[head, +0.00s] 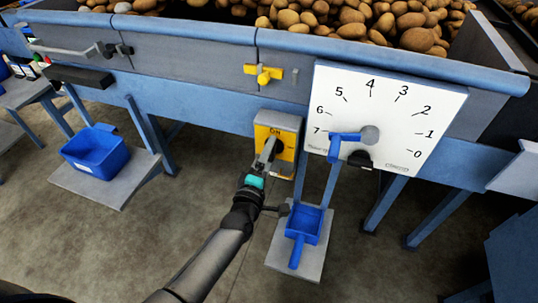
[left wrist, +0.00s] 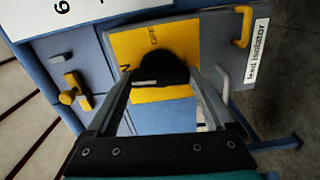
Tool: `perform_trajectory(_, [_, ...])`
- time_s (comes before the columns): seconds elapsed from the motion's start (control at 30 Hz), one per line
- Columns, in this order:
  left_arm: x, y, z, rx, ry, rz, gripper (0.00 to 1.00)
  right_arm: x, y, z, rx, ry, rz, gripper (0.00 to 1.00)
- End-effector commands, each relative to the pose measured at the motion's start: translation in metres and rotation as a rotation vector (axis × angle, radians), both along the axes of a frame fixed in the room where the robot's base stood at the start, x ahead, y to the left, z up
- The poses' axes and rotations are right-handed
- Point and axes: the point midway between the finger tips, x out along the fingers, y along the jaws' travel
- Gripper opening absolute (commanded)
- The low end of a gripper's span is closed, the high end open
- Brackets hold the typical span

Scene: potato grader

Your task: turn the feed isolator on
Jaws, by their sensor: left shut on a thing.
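The feed isolator (head: 289,124) is a grey box with a yellow face plate below the trough panel, left of the white dial. In the left wrist view, its yellow plate (left wrist: 124,40) carries "OFF" and a partly hidden word ending in "N". A black round knob (left wrist: 166,66) sits on the plate. The knob's pale mark points left, close to the "N". My left gripper (head: 268,148) is at the plate, shut on the knob, with one finger on each side in the left wrist view (left wrist: 163,76). My right gripper is not in view.
A white dial (head: 399,107) numbered 0 to 7 with a blue pointer (head: 340,143) stands close on the right. A yellow handle (head: 264,74) is above. A blue scoop (head: 305,226) lies below; a blue bin (head: 98,150) stands left. Potatoes (head: 350,20) fill the trough.

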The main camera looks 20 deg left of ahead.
Motion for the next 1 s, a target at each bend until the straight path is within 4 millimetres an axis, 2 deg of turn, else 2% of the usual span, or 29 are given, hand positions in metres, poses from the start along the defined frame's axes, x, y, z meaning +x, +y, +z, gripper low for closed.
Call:
perform_trajectory(0.3, [-0.0006, -0.0001, -0.0011, -0.081, 0.005, -0.001, 0.32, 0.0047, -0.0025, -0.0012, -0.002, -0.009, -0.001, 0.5])
perform_trajectory(0.73, [-0.0005, -0.0002, -0.001, -0.096, 0.005, 0.0, 0.32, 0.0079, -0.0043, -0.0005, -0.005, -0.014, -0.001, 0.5])
perform_trajectory(0.77, [-0.0005, -0.0002, -0.001, -0.096, 0.006, 0.0, 0.89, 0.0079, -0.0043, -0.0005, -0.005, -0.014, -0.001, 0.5])
perform_trajectory(0.87, [-0.0004, -0.0002, -0.0009, -0.095, 0.005, 0.0, 1.0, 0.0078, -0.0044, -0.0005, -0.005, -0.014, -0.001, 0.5])
perform_trajectory(1.0, [-0.0003, -0.0002, -0.0007, -0.092, 0.005, 0.0, 1.0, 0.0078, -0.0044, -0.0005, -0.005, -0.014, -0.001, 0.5])
